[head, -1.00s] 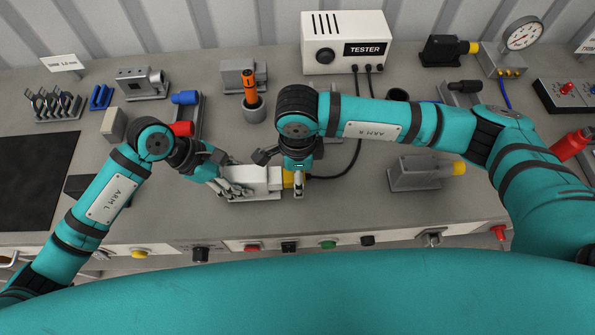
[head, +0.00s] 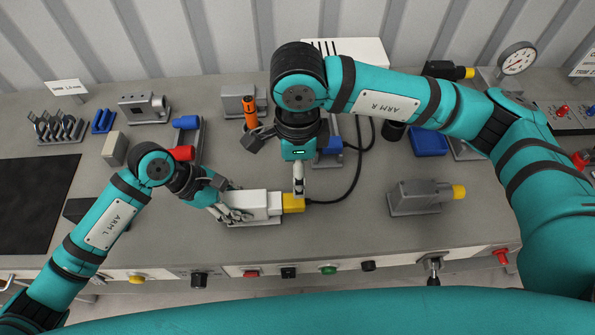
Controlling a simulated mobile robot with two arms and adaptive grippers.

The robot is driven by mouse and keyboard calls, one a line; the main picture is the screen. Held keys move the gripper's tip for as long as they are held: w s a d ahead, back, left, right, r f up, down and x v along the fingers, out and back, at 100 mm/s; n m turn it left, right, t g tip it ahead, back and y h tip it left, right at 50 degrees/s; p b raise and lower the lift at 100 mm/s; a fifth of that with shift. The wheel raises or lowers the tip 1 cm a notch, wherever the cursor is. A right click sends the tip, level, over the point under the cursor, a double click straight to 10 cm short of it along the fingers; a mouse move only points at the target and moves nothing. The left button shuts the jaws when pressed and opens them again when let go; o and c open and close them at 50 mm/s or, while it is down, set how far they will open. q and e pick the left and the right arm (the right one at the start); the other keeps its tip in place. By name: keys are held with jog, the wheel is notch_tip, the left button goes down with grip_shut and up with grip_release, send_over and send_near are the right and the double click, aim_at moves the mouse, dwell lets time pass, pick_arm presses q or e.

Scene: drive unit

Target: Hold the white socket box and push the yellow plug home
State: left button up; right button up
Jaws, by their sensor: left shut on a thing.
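The white socket box (head: 250,201) lies near the front middle of the bench. My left gripper (head: 232,212) is at its left end, with its fingers shut on it. The yellow plug (head: 293,204) is at the right end of the box, in line with it, and a black cable leaves its right side. Plug and box look touching, but I cannot tell how deep the plug sits. My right gripper (head: 298,190) points down from above, its fingertips over or at the back edge of the plug. Whether its fingers are closed on it is not clear.
The tester (head: 350,47) stands behind my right arm, partly hidden. A grey block with a yellow end (head: 415,197) sits to the right. An orange-handled tool (head: 250,115) stands behind the box. The bench front carries several knobs.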

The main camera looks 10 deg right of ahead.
pick_arm(q)
jog(key=o, duration=1.3)
jog(key=v, duration=1.2)
